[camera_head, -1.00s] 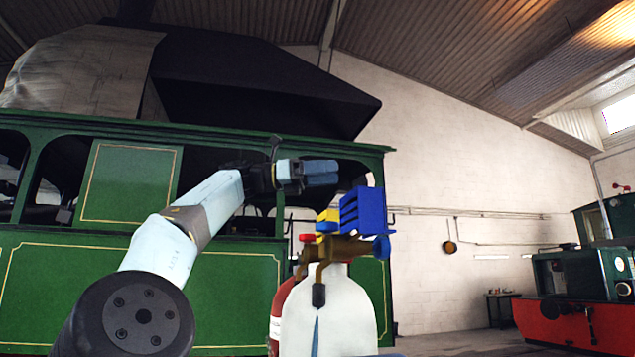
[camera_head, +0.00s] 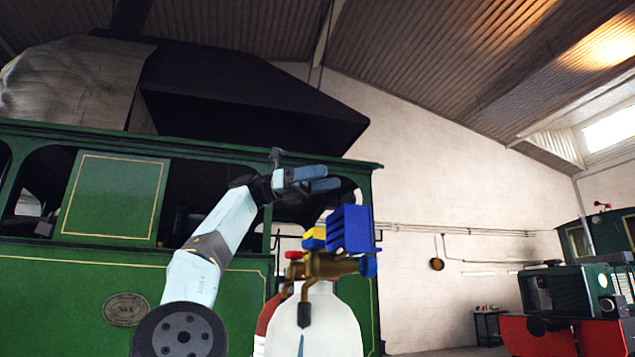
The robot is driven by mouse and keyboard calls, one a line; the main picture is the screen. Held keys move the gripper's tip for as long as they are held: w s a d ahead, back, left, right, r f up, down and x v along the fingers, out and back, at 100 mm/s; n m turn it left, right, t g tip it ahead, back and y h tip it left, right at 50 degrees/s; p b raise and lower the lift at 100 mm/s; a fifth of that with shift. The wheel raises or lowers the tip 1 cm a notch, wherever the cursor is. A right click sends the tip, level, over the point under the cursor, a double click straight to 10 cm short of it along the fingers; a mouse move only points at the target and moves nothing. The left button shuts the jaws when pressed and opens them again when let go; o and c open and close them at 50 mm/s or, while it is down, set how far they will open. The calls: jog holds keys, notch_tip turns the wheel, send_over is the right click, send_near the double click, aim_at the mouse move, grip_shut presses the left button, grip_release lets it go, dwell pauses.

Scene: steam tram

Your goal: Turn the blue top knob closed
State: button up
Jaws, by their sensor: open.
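The blue top knob (camera_head: 350,229) is a ribbed, blocky handle on top of a brass valve (camera_head: 322,266). The valve sits on a white-topped gas cylinder (camera_head: 318,325) in front of the green tram. My gripper (camera_head: 330,177) is above and slightly left of the blue knob in the picture. Its two bluish fingers point right and are apart, with nothing between them. I see a gap between the fingers and the knob, but cannot tell the depth between them.
A yellow knob (camera_head: 314,238), a red knob (camera_head: 294,255) and a round blue side knob (camera_head: 369,266) crowd the valve. The green tram (camera_head: 90,285) stands behind on the left. A red and green vehicle (camera_head: 560,310) stands far right. The space right of the valve looks free.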

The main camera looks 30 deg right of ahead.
jog(key=shift+d+m+g+y, duration=0.15)
jog(key=shift+m+g+y, duration=0.25)
jog(key=shift+y, duration=0.2)
